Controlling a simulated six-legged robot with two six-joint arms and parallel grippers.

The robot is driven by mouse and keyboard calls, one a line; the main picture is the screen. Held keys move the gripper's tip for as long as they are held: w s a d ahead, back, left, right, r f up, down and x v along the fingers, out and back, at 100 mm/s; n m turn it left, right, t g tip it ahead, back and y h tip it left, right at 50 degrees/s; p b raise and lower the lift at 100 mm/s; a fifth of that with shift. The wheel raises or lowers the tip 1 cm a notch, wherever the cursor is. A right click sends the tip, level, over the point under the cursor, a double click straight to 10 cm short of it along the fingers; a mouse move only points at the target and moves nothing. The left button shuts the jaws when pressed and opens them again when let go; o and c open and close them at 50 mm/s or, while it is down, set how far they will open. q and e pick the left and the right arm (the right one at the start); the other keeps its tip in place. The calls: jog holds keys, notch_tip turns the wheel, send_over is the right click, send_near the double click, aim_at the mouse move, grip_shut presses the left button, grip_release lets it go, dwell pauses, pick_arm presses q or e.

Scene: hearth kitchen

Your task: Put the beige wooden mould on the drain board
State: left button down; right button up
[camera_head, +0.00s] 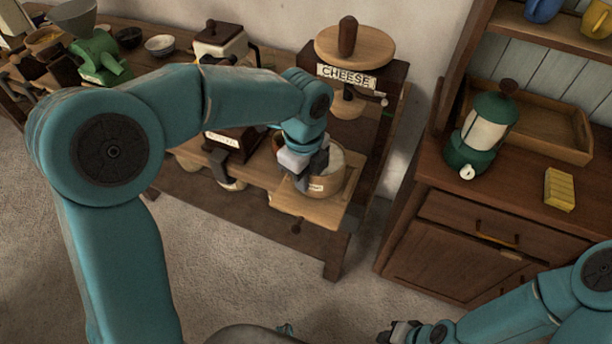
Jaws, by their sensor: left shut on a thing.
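The beige wooden mould (331,183) is a round tub with a pale inside and a small label on its front. My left gripper (300,170) is shut on its left rim. The mould is over the light wooden drain board (324,214) at the right end of the long bench. Whether it rests on the board or hangs just above it, I cannot tell. My arm hides part of the mould's left side. My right gripper (397,333) is low at the bottom edge, far from the mould; its jaw opening is unclear.
The cheese press (347,85) with its sign stands just behind the mould. A dark box (233,143) is to the left. The cabinet (446,213) at right bears a green lantern (483,132), a yellow block (559,190) and a wooden tray (535,134). The floor in front is clear.

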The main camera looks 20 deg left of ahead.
pick_arm(q)
jog(key=shift+w+d+f, duration=0.15)
jog(key=shift+w+f, duration=0.15)
jog(key=shift+w, duration=0.15)
jog(key=shift+s, duration=0.3)
jog(key=c, duration=1.2)
grip_release()
jog(key=shift+w+f, duration=0.2)
jog(key=shift+c, duration=0.2)
jog(key=shift+s+r, duration=0.15)
jog(key=shift+s, duration=0.05)
jog(key=shift+r, duration=0.3)
notch_tip(320, 180, up, 12)
jog(key=p, duration=0.1)
jog(key=shift+f, duration=0.15)
jog(key=shift+w+f, duration=0.1)
jog(key=shift+w, duration=0.05)
